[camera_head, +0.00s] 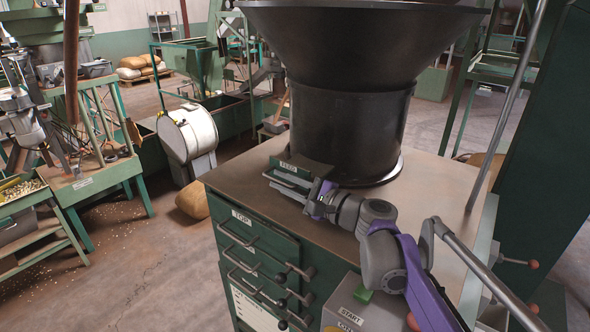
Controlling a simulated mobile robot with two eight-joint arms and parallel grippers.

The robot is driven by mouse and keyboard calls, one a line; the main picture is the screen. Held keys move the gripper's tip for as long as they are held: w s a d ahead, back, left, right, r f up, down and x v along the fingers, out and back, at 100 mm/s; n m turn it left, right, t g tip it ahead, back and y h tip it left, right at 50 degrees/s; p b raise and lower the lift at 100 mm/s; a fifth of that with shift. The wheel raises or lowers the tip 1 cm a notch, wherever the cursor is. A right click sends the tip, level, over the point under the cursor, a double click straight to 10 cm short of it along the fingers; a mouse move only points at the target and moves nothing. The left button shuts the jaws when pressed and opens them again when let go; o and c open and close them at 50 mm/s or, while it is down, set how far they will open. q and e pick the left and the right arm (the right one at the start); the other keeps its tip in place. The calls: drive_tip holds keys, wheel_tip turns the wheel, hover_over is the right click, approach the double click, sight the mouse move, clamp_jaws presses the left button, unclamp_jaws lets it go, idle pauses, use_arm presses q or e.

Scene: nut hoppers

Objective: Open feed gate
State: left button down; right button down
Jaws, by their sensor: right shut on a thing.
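The feed gate (289,166) is a small dark plate with a FEED label at the foot of the black hopper (350,125), on top of the green cabinet. My right gripper (285,185), with grey fingers and a purple wrist part, reaches in from the lower right. It is shut on the feed gate's handle, at the gate's front side. The handle is mostly hidden by the fingers, and I cannot tell how far the gate is slid. My left gripper is not in view.
The green cabinet (235,190) has several handled drawers, one labelled TOP. A grey control box (350,306) with a START label stands at its front right. A metal bar (480,270) crosses the right side. Open floor (140,262) lies left of the cabinet.

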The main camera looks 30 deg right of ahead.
drive_tip(key=shift+s+a+f, duration=0.15)
drive_tip(key=shift+s+a, duration=0.1)
drive_tip(key=shift+a, duration=0.3)
drive_tip(key=shift+s+a+f, duration=0.15)
drive_tip(key=shift+s+a, duration=0.05)
drive_tip(key=shift+a, duration=0.3)
drive_tip(key=c, duration=0.9)
unclamp_jaws()
drive_tip(key=shift+d, duration=0.15)
drive_tip(key=shift+r, duration=0.1)
drive_tip(key=v, duration=1)
drive_tip(key=shift+s+d+b, duration=0.1)
drive_tip(key=shift+s+b, duration=0.2)
drive_tip(key=shift+s, duration=0.1)
